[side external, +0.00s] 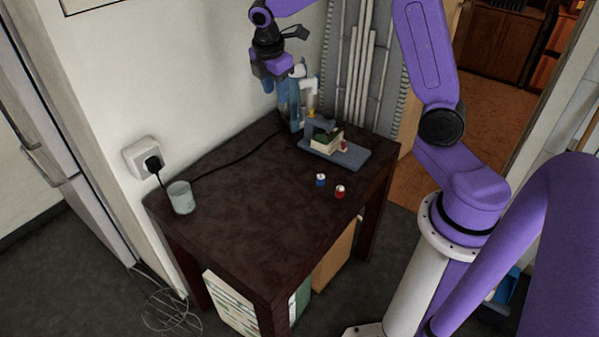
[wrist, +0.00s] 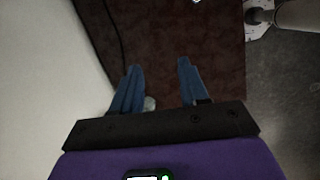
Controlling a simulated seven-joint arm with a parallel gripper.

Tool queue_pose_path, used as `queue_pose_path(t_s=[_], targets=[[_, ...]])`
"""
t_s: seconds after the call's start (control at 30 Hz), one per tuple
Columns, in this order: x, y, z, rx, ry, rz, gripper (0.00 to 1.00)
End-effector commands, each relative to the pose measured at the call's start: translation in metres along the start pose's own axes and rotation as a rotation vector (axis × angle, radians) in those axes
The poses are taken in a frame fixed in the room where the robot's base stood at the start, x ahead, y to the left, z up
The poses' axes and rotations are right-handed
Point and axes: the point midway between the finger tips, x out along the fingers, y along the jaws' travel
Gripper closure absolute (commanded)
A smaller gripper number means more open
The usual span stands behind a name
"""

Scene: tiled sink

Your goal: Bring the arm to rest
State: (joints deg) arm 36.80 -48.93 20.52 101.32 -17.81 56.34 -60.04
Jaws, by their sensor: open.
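My gripper (side external: 292,92) hangs over the far end of the dark table, above its surface, in the side external view. In the wrist view its two blue fingers (wrist: 157,64) stand clearly apart, with nothing held between their tips. My purple arm reaches up from the right and across to the gripper. In the side external view the fingers overlap other bluish shapes at the back of the table, so their exact tips are hard to make out.
The dark table (side external: 255,205) carries a grey-blue board (side external: 350,157) with small items, a blue can (side external: 320,180), a red can (side external: 340,191) and a pale cup (side external: 181,197). A black cable (side external: 230,163) runs to the wall socket (side external: 143,158). The table's middle is clear.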

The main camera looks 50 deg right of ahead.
Motion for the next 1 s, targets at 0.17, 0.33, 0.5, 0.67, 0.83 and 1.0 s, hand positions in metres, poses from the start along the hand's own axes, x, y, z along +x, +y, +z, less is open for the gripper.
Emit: queue_pose_path(t_s=[0.17,0.33,0.5,0.67,0.83,1.0], targets=[[-0.03,-0.065,-0.045,0.062,0.074,0.004,0.56],[-0.049,-0.132,-0.07,0.129,0.135,-0.017,0.56],[-0.06,-0.202,-0.077,0.193,0.184,-0.056,0.56],[-0.064,-0.264,-0.071,0.25,0.215,-0.103,0.56],[-0.061,-0.31,-0.058,0.301,0.227,-0.146,0.56],[-0.058,-0.331,-0.05,0.327,0.229,-0.169,0.56]])
